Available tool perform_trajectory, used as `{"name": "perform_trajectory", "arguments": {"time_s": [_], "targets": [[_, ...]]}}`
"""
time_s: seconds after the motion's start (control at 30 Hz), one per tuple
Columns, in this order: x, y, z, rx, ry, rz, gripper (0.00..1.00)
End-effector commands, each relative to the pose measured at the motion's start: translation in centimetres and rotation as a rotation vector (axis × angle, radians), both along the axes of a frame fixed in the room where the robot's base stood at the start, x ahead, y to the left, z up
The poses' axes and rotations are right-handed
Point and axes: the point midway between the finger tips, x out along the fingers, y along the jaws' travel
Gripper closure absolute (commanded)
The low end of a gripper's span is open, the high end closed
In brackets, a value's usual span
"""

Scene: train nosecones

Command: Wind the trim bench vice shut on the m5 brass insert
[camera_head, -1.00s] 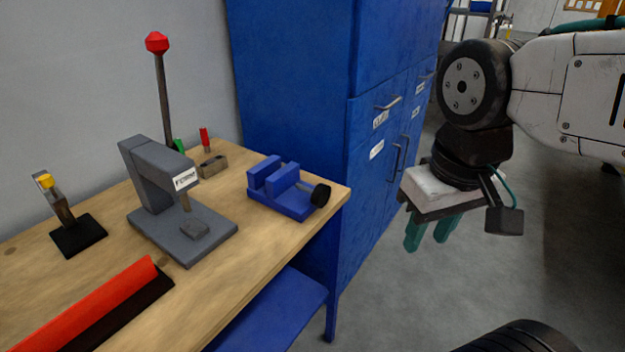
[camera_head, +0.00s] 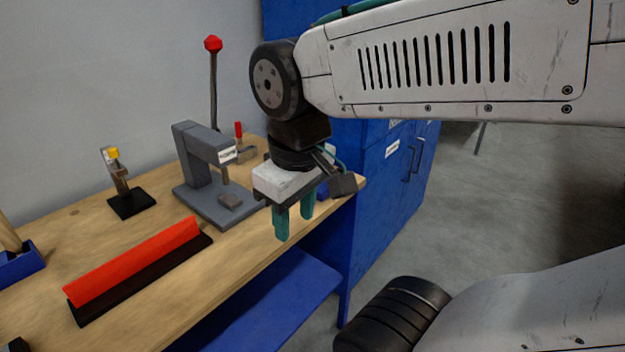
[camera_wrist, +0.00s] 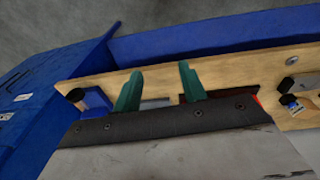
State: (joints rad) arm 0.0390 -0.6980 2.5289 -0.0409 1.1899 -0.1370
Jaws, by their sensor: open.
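The blue bench vice with its black knob is mostly hidden behind my gripper (camera_head: 295,226) in the head view; only a bit of blue vice (camera_head: 323,190) shows beside the fingers. In the wrist view the vice (camera_wrist: 97,101) lies left of my fingers, its black knob (camera_wrist: 76,95) at the bench edge. My gripper also shows in the wrist view (camera_wrist: 160,70). Its two green fingers are apart with nothing between them, pointing down near the bench's front edge. I cannot make out the brass insert; the gap between the vice jaws is hidden now.
A grey press (camera_head: 205,165) with a red-knobbed lever stands left of my gripper. A yellow-tipped clamp (camera_head: 125,185), a red strip (camera_head: 135,262) and a blue holder (camera_head: 20,262) are further left on the wooden bench (camera_head: 75,228). Blue cabinets (camera_head: 375,185) stand behind. Open floor lies right.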

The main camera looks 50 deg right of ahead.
Motion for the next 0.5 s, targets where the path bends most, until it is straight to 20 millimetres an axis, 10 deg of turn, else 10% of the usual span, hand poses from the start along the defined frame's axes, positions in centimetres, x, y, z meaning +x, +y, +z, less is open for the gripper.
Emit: {"name": "perform_trajectory", "arguments": {"time_s": [0.5], "targets": [[15.4, -23.1, -4.7, -0.363, 0.290, 1.146, 0.58]]}}
